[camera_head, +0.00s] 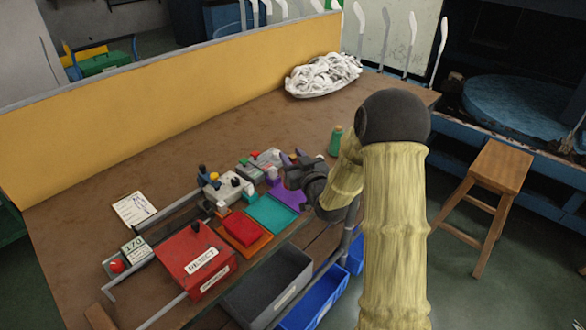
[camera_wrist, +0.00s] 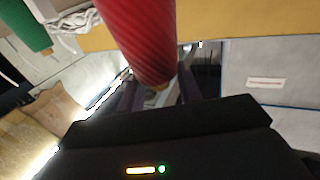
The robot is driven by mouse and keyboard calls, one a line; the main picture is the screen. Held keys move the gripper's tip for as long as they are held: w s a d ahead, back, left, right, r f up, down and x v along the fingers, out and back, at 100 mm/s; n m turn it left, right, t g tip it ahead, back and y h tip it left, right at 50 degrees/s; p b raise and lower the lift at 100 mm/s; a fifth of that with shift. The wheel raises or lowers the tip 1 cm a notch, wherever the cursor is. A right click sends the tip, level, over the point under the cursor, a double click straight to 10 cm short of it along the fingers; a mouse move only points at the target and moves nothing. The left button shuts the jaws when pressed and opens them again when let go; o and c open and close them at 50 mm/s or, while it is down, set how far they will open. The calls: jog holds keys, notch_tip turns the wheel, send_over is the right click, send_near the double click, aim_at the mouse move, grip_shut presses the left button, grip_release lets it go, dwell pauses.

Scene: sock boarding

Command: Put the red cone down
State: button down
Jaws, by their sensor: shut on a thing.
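My dark gripper with purple fingers is shut on that end. In the head view my gripper (camera_head: 292,160) is over the table beside the purple mat (camera_head: 288,193); I cannot clearly make out the red cone there. Whether the cone touches the table cannot be told.
A green cone (camera_head: 335,140) stands behind my gripper. Teal (camera_head: 271,214) and orange (camera_head: 260,246) mats, a grey device (camera_head: 226,188) and a red REJECT box (camera_head: 195,260) lie left. A pile of white socks (camera_head: 322,74) is at the back. Bare tabletop (camera_head: 240,120) lies between.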

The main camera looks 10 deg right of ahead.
jog(key=shift+f, duration=1.85)
jog(key=shift+f, duration=0.1)
jog(key=c, duration=0.9)
grip_release()
jog(key=shift+c, duration=0.2)
jog(key=v, duration=1.2)
